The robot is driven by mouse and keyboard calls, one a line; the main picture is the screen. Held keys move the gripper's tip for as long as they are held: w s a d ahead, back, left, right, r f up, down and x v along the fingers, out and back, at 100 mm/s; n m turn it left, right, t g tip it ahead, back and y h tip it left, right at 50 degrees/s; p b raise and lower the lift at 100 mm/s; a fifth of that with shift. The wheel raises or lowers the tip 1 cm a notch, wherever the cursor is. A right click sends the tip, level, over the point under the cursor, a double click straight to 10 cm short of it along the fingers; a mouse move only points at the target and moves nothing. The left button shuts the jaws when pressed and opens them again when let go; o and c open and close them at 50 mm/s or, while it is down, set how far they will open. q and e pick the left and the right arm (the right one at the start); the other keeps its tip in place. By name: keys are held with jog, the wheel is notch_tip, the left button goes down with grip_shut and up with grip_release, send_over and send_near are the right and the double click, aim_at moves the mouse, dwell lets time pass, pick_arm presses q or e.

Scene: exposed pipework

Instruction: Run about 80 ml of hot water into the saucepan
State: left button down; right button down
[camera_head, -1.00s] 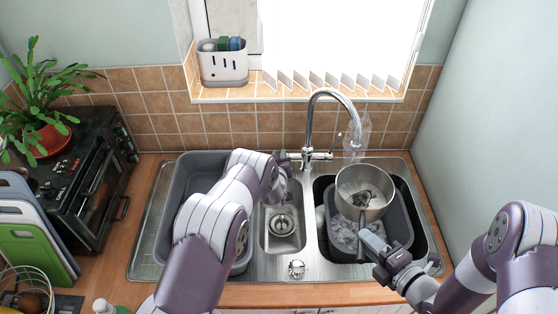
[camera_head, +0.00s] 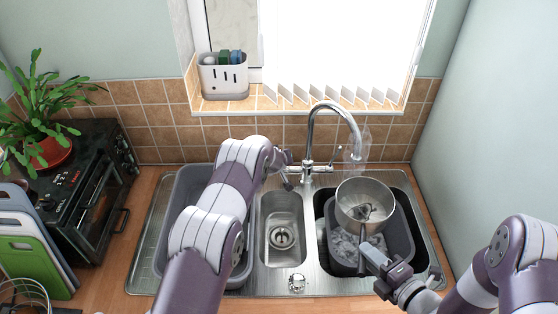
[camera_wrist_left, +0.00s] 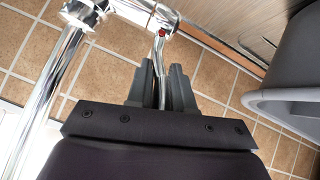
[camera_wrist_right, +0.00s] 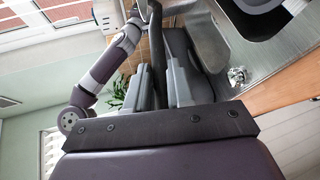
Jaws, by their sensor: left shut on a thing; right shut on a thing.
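The steel saucepan (camera_head: 350,208) is over the grey bowl in the right basin, below and slightly in front of the tap spout (camera_head: 355,140). My right gripper (camera_head: 371,258) is shut on its handle (camera_head: 362,236). Some dark patches show inside the pan; I cannot tell its water level. The chrome tap (camera_head: 308,140) stands behind the sink. My left gripper (camera_wrist_left: 162,66) is shut on the tap's slim lever (camera_wrist_left: 159,48), near a red mark. In the head view my left arm partly hides that grip.
A grey bowl (camera_head: 400,238) with clear items sits in the right basin. A larger grey tub (camera_head: 183,195) is at left, partly behind my left arm. A black oven (camera_head: 100,195) with a potted plant stands at left. A wall closes off the right side.

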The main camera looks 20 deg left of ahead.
pick_arm(q)
jog(key=c, duration=1.1)
grip_release()
jog(key=v, duration=1.2)
jog(key=shift+f, duration=0.1)
